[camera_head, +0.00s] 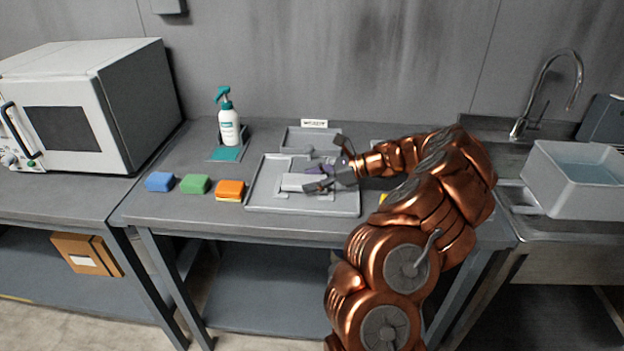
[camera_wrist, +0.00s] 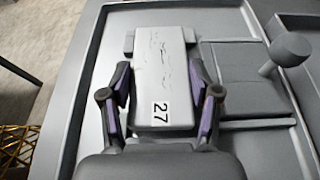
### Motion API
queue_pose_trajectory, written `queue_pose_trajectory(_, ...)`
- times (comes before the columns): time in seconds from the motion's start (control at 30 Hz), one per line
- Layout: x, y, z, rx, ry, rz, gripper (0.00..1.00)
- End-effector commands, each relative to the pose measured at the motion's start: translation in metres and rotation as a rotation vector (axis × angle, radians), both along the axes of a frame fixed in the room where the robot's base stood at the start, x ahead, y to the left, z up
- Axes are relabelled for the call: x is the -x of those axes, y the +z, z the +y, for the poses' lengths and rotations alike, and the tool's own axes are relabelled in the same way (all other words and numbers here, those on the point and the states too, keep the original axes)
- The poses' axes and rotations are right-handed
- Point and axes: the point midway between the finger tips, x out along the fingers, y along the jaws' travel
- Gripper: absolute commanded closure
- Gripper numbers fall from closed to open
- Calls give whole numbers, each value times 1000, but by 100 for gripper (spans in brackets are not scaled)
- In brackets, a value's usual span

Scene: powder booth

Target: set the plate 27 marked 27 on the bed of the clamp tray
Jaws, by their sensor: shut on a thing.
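The plate 27 (camera_wrist: 162,75) is a pale grey slab with a black "27" on a white label at its near end in the wrist view. My gripper (camera_wrist: 160,90) is shut on it, with purple-padded fingers along both long sides. In the head view the plate (camera_head: 295,183) and my gripper (camera_head: 318,183) are over the large grey tray (camera_head: 345,208). In the wrist view the clamp tray (camera_wrist: 100,45) shows a raised flat block and a round knob (camera_wrist: 290,48) beside the plate. I cannot tell whether the plate touches the bed below it.
Blue, green and orange sponges (camera_head: 230,190) lie left of the tray. A smaller grey tray (camera_head: 300,132) with a label sits at the back. A sink with a water-filled bin (camera_head: 580,190) is at right, an oven-like box (camera_head: 130,90) at left.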

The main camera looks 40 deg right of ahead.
Motion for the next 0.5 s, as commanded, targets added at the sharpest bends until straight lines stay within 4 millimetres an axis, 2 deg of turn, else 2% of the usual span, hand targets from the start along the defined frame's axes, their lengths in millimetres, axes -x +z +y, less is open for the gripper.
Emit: queue_pose_trajectory(0.5,0,-7,0,-1,0,0,93)
